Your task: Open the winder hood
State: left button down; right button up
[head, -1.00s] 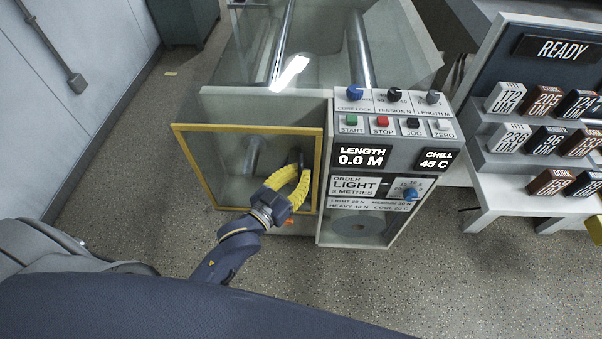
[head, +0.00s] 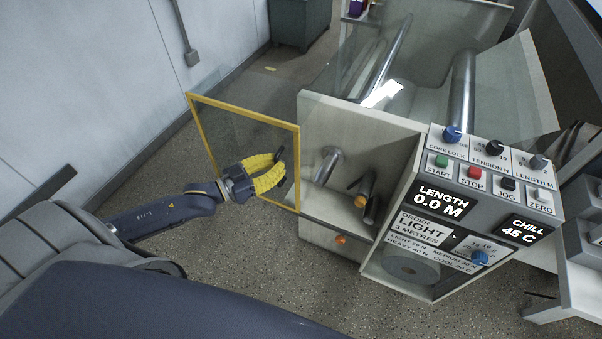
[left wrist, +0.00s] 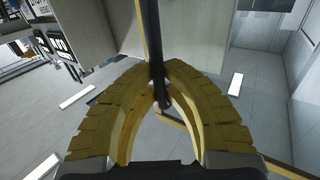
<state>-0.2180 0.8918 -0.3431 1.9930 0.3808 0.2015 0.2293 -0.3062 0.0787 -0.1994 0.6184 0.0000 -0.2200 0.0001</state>
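The winder hood (head: 225,130), a clear panel in a yellow frame, stands swung out to the left of the winder, hinged side hard to make out. The winder's front opening (head: 390,165) is uncovered, with metal rollers (head: 329,166) inside. My left gripper (head: 279,166) is at the hood's right part, its yellow fingers closed around the dark handle. In the left wrist view the fingertips (left wrist: 162,80) meet on the dark handle bar (left wrist: 156,35). My right gripper is not in view.
The control panel (head: 490,185) with knobs and buttons is right of the opening. An orange knob (head: 340,240) sits below it. A white table (head: 570,300) stands at the far right. The floor (head: 270,270) in front is clear.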

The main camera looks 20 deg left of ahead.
aim_at(270, 151)
pick_arm(q)
jog(key=a, duration=0.7)
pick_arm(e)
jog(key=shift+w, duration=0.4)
pick_arm(q)
jog(key=c, duration=1.5)
grip_release()
jog(key=shift+o, duration=0.2)
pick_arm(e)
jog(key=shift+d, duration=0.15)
pick_arm(q)
jog(key=v, duration=1.2)
jog(key=shift+f, duration=0.1)
